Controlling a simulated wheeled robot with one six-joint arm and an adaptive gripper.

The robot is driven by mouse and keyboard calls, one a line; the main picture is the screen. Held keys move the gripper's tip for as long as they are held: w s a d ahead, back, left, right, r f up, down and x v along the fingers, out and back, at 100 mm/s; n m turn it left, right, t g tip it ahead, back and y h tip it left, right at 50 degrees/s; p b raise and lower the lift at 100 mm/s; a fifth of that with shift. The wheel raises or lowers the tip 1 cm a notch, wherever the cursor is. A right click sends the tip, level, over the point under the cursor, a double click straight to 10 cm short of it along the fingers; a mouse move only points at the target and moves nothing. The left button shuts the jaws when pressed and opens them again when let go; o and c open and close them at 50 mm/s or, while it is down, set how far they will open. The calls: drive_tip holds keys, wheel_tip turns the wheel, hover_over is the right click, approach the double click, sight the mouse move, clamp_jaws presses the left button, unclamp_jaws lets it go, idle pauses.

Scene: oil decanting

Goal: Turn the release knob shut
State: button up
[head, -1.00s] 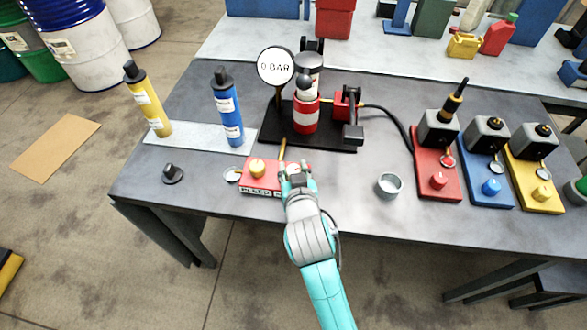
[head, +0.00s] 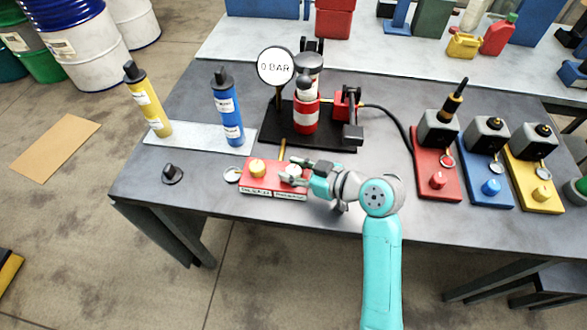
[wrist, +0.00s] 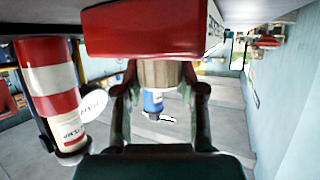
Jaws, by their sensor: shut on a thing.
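A red control box (head: 262,183) stands near the table's front edge, with labels on its front that are too small to read surely. My gripper lies nearly level from the right, shut on the pale knob. In the wrist view the box (wrist: 145,30) is at the top, and the knob (wrist: 160,73) is a beige cylinder between my fingers (wrist: 161,90). The gauge (head: 276,66) reads 0 BAR.
The black pump stand (head: 340,140) with a red-and-white cylinder (head: 305,115) is behind the box. A blue bottle (head: 228,108) and a yellow bottle (head: 148,100) stand at left. A grey cup stands right, partly hidden by my arm. Red, blue and yellow units (head: 525,190) are farther right.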

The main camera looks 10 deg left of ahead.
drive_tip(key=shift+f+n+g+y, duration=0.1)
drive_tip(key=shift+n+g+y, duration=0.4)
drive_tip(key=shift+n+g, duration=1)
drive_tip(key=shift+g, duration=0.3)
drive_tip(key=o, duration=1.2)
drive_tip(key=shift+c, duration=0.2)
drive_tip(key=shift+d, duration=0.1)
drive_tip(key=v, duration=1.2)
drive_tip(key=shift+s+f, duration=0.1)
